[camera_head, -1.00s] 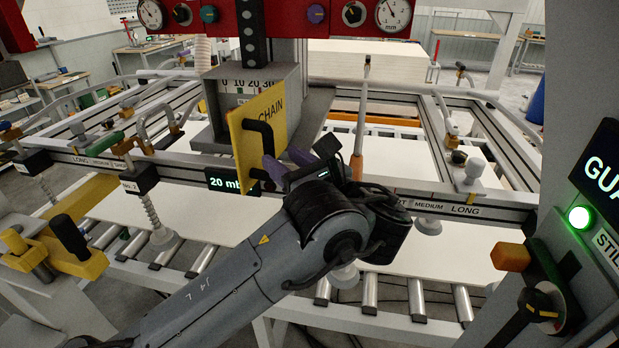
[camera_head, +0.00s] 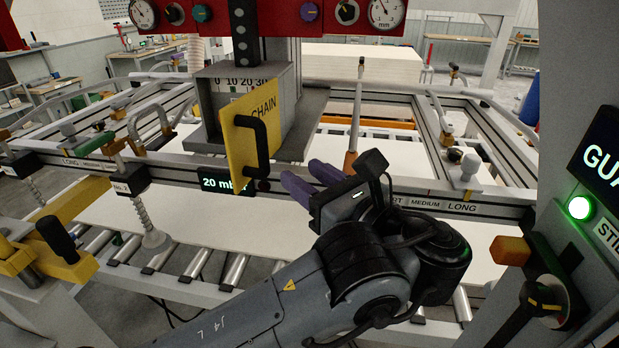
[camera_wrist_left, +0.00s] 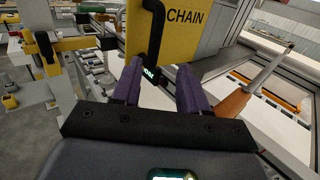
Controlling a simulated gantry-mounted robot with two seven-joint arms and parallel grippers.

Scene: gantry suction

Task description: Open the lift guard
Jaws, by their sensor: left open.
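The lift guard is a yellow plate marked CHAIN (camera_head: 243,132) with a black bar handle (camera_head: 256,146), in the middle of the head view. It stands swung out at an angle from the grey housing behind it. My left gripper (camera_head: 305,181) has purple fingers and is to the right of and below the handle, apart from it. In the left wrist view the fingers (camera_wrist_left: 159,82) are spread and empty, with the guard (camera_wrist_left: 184,32) and its handle (camera_wrist_left: 149,35) ahead of them. My right gripper is not in view.
A grey post with a green lamp (camera_head: 579,208) is at the right. White sheets lie on rollers below.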

